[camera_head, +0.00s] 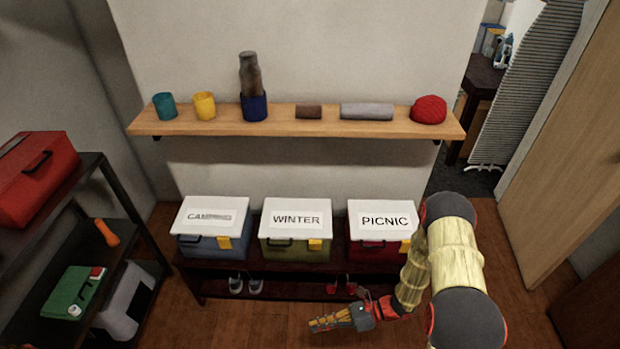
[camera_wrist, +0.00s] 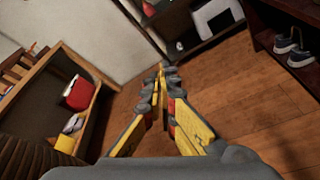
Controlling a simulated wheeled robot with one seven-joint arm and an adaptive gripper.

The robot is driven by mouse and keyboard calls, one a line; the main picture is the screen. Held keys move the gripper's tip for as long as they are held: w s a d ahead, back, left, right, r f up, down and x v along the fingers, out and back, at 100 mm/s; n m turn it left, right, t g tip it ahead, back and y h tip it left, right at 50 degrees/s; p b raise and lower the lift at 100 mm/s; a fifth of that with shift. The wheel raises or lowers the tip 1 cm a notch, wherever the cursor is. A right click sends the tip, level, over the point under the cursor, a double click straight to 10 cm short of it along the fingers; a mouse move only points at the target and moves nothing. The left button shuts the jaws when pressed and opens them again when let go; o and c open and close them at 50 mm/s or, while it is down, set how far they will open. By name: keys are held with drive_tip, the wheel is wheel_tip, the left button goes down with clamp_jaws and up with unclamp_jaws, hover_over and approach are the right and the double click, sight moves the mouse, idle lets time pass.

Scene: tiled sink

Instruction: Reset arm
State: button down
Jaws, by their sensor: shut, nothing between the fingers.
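My gripper (camera_head: 328,322) is low in the head view, in front of the dark bench and above the wood floor. Its yellow fingers point left. In the wrist view, the fingers of my gripper (camera_wrist: 162,68) come together at their tips with nothing between them. My arm reaches down from the right side of the head view.
A dark bench (camera_head: 225,288) holds boxes labelled WINTER (camera_head: 295,245) and PICNIC (camera_head: 381,250), plus a third at left. Shoes (camera_head: 246,284) sit beneath. A wall shelf (camera_head: 285,122) carries cups and rolls. A dark rack (camera_head: 110,215) stands left. Floor in front is clear.

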drive_tip(key=s+d+r+n+h, duration=0.2)
drive_tip(key=d+r+n+h, duration=0.25)
drive_tip(key=r+n, duration=0.35)
drive_tip(key=s+d+r+n+h, duration=0.2)
drive_tip(key=d+r+n+h, duration=0.25)
drive_tip(key=r, duration=0.55)
drive_tip(key=s+d+r+n+h, duration=0.3)
drive_tip(key=d+r+n, duration=0.3)
drive_tip(key=r+n, duration=0.25)
drive_tip(key=s+r+n+t+h, duration=0.1)
drive_tip(key=s+r+t, duration=0.1)
drive_tip(key=r, duration=0.8)
drive_tip(key=s+d+r+n+t+h, duration=0.1)
drive_tip(key=r+t, duration=0.4)
drive_tip(key=r, duration=0.4)
drive_tip(key=shift+s+d+r+n+t+h, duration=0.15)
drive_tip(key=shift+s+r+n+t+h, duration=0.15)
drive_tip(key=shift+s+r+h, duration=0.1)
drive_tip(key=c, duration=2.5)
unclamp_jaws()
